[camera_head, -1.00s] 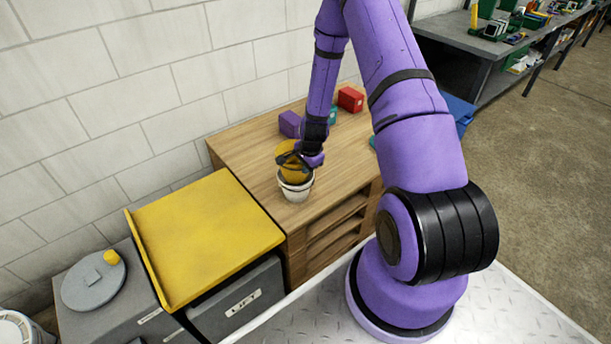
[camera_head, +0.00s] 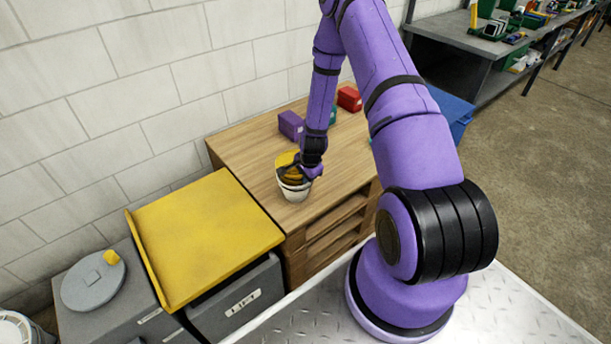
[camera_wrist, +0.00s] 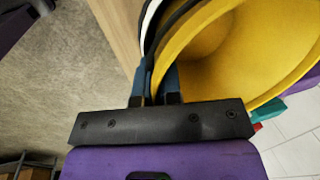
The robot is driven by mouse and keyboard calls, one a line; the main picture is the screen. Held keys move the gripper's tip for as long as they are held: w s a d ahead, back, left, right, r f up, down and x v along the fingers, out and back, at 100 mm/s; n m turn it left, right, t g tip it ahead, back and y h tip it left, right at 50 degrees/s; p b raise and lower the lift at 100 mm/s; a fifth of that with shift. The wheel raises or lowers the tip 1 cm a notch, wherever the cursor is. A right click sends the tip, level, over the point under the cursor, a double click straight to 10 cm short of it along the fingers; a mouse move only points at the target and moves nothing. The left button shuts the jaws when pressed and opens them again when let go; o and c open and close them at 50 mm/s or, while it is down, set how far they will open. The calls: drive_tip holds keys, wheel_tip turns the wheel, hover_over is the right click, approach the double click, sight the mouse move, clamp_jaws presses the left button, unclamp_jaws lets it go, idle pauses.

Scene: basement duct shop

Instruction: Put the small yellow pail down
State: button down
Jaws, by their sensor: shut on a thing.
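The small yellow pail (camera_head: 287,159) is at the near edge of the wooden cabinet top, at the mouth of a white pail (camera_head: 294,193). It looks tilted, its lower part overlapping or inside the white pail; how deep I cannot tell. My gripper (camera_head: 301,169) is shut on the yellow pail's right side. In the wrist view the yellow pail's open inside (camera_wrist: 205,65) fills the upper right. My blue-grey fingers (camera_wrist: 159,78) close on its wall, and a white and dark rim runs close beside it.
Purple (camera_head: 291,125), teal and red (camera_head: 349,98) boxes stand further back on the wooden top (camera_head: 240,145). A yellow-lidded grey bin (camera_head: 205,235) and a grey unit with a round lid (camera_head: 93,286) stand to the left. The top's front right is clear.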

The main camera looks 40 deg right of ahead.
drive_tip(key=shift+f, duration=0.1)
drive_tip(key=c, duration=1.3)
unclamp_jaws()
drive_tip(key=s+a+r+n, duration=0.2)
drive_tip(key=a+r+n, duration=0.1)
drive_tip(key=r, duration=1.1)
drive_tip(key=s+a+r+n+t, duration=0.1)
drive_tip(key=s+a+r+n, duration=0.2)
drive_tip(key=r, duration=1)
drive_tip(key=s+a+r+n, duration=0.2)
drive_tip(key=a+r+n, duration=0.1)
drive_tip(key=r, duration=1.1)
drive_tip(key=s+a+r+n+t, duration=0.1)
drive_tip(key=s+a+r+n, duration=0.2)
drive_tip(key=s+r, duration=0.4)
drive_tip(key=s+a+r+n, duration=0.3)
drive_tip(key=s+r+n, duration=0.2)
drive_tip(key=s, duration=0.9)
wheel_tip(320, 180, up, 2)
drive_tip(key=shift+s+a+r+t, duration=0.25)
drive_tip(key=shift+s+a+t, duration=0.05)
drive_tip(key=shift+a+t, duration=0.1)
